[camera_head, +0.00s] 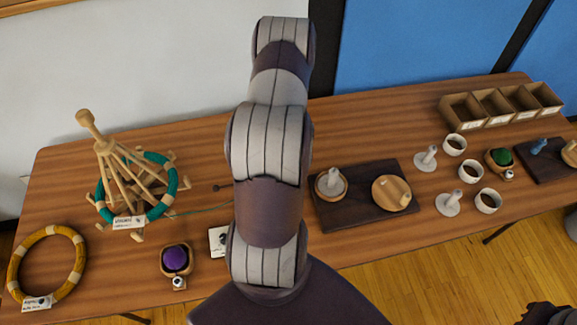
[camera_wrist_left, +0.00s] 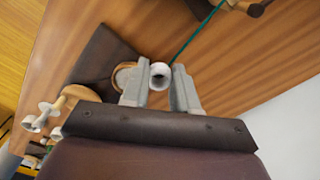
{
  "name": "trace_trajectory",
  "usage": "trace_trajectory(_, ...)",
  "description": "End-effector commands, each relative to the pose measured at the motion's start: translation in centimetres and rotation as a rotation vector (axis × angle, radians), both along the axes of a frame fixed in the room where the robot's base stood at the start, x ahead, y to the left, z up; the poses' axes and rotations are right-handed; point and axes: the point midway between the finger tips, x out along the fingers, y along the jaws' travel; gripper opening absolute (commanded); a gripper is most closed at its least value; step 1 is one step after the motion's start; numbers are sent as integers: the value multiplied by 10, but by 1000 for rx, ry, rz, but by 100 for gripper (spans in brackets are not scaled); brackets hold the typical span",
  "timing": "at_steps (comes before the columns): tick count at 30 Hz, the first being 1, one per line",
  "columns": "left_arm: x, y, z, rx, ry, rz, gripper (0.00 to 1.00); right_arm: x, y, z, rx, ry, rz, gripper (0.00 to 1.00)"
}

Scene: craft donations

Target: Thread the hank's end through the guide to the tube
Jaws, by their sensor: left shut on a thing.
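The teal hank (camera_head: 161,205) sits around the pegs of a wooden swift (camera_head: 117,165). A thin teal yarn (camera_head: 205,210) runs right from it and passes behind my left arm. In the left wrist view the yarn (camera_wrist_left: 195,38) comes down to my left gripper (camera_wrist_left: 160,76). Its fingers are shut on a small white ring-like end piece (camera_wrist_left: 159,70) where the yarn ends. The white tube (camera_head: 333,177) stands upright on a round wooden base on the dark board (camera_head: 360,212). A small dark piece (camera_head: 216,188), perhaps part of the guide, shows beside my arm. A dark shape (camera_head: 548,313) at lower right may be my right gripper.
A yellow hank (camera_head: 16,262) lies at the table's left. A purple ball (camera_head: 175,258) sits in a wooden holder. A wooden crank disc (camera_head: 391,193) is on the board. Several white spools and cups, a green ball (camera_head: 501,157) and a divided box (camera_head: 462,112) stand right.

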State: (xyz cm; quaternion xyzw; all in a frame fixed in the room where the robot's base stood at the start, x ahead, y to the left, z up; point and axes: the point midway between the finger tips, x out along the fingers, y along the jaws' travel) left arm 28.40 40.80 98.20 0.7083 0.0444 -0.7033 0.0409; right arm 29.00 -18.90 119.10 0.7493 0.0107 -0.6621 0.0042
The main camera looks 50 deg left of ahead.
Motion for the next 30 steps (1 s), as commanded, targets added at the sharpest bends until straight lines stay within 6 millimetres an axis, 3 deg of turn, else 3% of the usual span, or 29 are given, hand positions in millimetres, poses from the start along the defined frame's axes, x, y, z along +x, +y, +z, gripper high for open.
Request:
trace_trajectory(1, 0, 0, -10, 0, 0, 0, 0, 0, 0, -9, 0, 0, 0, 0)
trace_trajectory(20, 1, 1, -70, 0, 0, 0, 0, 1, 0, -60, 0, 0, 0, 0)
trace_trajectory(30, 31, -7, -61, 2, -2, -1, 0, 1, 0, -58, 0, -1, 0, 0)
